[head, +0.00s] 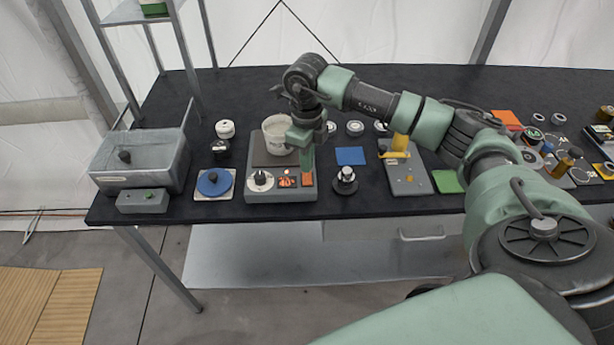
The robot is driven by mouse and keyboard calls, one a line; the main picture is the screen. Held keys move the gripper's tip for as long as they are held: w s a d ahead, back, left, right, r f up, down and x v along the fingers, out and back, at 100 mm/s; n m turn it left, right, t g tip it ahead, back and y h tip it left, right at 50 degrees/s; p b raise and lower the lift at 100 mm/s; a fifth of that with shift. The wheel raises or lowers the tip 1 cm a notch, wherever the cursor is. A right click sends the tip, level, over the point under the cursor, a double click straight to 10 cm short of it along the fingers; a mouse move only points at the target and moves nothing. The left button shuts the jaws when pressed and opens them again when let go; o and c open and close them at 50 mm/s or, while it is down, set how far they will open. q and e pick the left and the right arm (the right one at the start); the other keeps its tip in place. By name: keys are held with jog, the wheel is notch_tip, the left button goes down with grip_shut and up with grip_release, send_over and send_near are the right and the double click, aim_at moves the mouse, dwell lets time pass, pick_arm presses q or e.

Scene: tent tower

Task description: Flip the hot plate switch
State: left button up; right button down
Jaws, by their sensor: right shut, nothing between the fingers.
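The hot plate (281,190) is a grey box near the front edge of the black table, left of the middle. Its front panel has a round dial (260,181), a small orange-red display (286,181) and an orange-red switch (307,181) at the right. A white beaker (274,136) stands on its dark top plate. My right gripper (307,170) is shut and empty, pointing down just above the switch. I cannot tell whether the fingertips touch it. The gripper hides the right part of the top plate. My left gripper is not in view.
Left of the hot plate are a blue disc on a white base (214,183) and a grey basin (140,160). A black knob-like item (346,178) stands close to the right. A grey device with a yellow part (405,172) is further right. Shelf posts rise at the back left.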

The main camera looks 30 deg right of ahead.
jog(key=shift+s+f+b, duration=0.1)
jog(key=shift+f+b, duration=0.75)
jog(key=shift+f, duration=0.2)
dwell(0.7)
jog(key=shift+r+p, duration=0.65)
jog(key=shift+r, duration=0.2)
jog(key=shift+r+p, duration=1.55)
jog(key=shift+r, duration=1.2)
jog(key=shift+f, duration=0.1)
